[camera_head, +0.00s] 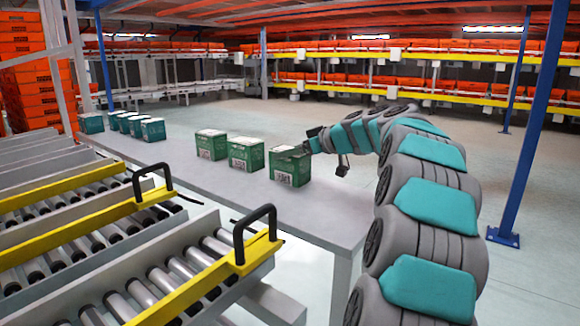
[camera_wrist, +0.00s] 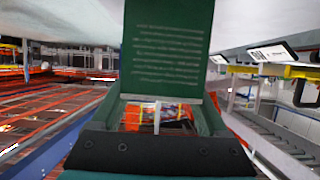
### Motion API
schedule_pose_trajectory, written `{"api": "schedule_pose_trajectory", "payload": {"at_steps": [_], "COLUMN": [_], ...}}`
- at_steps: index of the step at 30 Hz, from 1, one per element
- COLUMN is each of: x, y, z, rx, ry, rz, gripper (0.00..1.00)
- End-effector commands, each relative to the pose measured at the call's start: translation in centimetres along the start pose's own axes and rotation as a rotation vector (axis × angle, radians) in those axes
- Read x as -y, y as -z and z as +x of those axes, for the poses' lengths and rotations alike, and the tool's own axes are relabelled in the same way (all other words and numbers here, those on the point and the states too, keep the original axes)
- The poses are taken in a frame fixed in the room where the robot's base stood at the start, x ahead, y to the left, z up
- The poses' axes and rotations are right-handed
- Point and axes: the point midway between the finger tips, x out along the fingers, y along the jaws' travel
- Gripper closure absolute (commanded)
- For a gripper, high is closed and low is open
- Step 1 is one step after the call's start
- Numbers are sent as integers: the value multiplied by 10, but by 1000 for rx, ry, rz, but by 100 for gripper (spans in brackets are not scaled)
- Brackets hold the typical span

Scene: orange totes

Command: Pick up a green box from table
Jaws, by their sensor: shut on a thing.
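Three green boxes with white labels stand in a row near the right part of the grey table (camera_head: 225,190). My gripper (camera_head: 312,143) is at the rightmost green box (camera_head: 289,167), coming from its right side. In the wrist view this green box (camera_wrist: 167,45) fills the upper middle, its face with pale print lines toward the camera. My gripper (camera_wrist: 160,110) is shut on it. In the head view the box looks upright at table height; I cannot tell whether its base touches the table. The fingertips are partly hidden. The other two are a middle box (camera_head: 246,154) and a left box (camera_head: 211,144).
Several teal-green boxes (camera_head: 130,124) stand farther along the table. Roller conveyors (camera_head: 170,285) with yellow rails and black handles (camera_head: 256,232) lie in front of the table. A blue post (camera_head: 527,140) stands at right. Shelves of orange totes (camera_head: 430,89) line the back.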

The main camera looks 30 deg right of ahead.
Motion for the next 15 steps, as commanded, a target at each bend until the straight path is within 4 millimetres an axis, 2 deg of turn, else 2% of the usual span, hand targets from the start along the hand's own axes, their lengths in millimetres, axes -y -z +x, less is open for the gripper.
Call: {"api": "schedule_pose_trajectory", "payload": {"at_steps": [3,15], "x": [0,0], "y": [0,6], "z": [0,-2], "rx": [0,-1], "ry": [0,-1], "rz": [0,-1], "gripper": [87,88]}}
